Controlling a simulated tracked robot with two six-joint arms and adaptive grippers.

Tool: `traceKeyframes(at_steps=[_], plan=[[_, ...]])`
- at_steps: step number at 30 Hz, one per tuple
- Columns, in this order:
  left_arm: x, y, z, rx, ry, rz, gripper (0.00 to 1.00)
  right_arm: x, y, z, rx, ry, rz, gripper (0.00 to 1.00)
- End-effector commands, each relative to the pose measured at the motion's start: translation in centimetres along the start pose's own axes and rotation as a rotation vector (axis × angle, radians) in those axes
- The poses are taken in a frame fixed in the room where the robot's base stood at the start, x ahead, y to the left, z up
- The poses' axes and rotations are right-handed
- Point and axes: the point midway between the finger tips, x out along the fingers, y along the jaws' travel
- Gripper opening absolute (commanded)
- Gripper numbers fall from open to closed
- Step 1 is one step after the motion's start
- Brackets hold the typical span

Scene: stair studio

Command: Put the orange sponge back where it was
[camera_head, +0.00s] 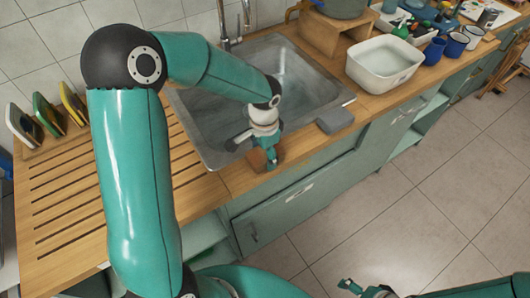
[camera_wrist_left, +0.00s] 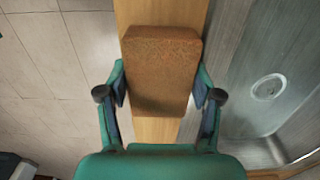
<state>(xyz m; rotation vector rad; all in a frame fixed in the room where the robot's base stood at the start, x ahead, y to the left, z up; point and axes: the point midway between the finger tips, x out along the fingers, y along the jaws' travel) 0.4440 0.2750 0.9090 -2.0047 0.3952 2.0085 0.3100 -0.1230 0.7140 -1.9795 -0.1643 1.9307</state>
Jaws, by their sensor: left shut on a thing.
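The orange-brown sponge (camera_wrist_left: 160,70) is between the fingers of my left gripper (camera_wrist_left: 160,97), one finger on each side near its lower half. In the head view the sponge (camera_head: 257,161) is at the wooden front strip of the counter, just in front of the sink, partly hidden by my left gripper (camera_head: 267,158). I cannot tell whether it touches the wood. My right gripper (camera_head: 365,289) is at the bottom edge of the head view, over the floor, partly cut off.
The metal sink (camera_head: 205,125) lies behind the gripper. A grey block (camera_head: 335,120) is on the counter's front edge. A slatted drainboard (camera_head: 75,195) is at left, with several upright coloured items (camera_head: 47,113) behind. A white basin (camera_head: 384,63) stands at right.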

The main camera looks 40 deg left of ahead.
Motion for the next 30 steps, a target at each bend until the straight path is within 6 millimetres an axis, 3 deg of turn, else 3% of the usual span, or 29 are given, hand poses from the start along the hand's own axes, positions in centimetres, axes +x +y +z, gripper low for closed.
traceKeyframes(at_steps=[7, 8, 12, 25, 30], plan=[[0.3, 0.0, 0.0, 0.0, 0.0, 0.0, 0.27, 0.4, 0.1, 0.0, 0.0, 0.0, 0.0, 0.96], [0.2, 0.0, 0.0, 0.0, 0.001, -0.001, 0.68, 0.3, 0.1, 0.0, 0.0, 0.0, 0.0, 0.96], [0.1, 0.0, 0.0, 0.0, 0.0, -0.001, 0.9, 0.2, 0.1, 0.0, 0.0, 0.0, 0.0, 0.96], [-0.3, -0.1, 0.0, -0.001, 0.002, -0.001, 0.9, -0.1, 0.0, 0.0, 0.0, 0.0, 0.0, 0.96], [-2.5, -0.1, -0.1, -0.002, 0.005, -0.004, 0.9, 0.1, 0.1, 0.0, 0.0, 0.0, 0.0, 0.96]])
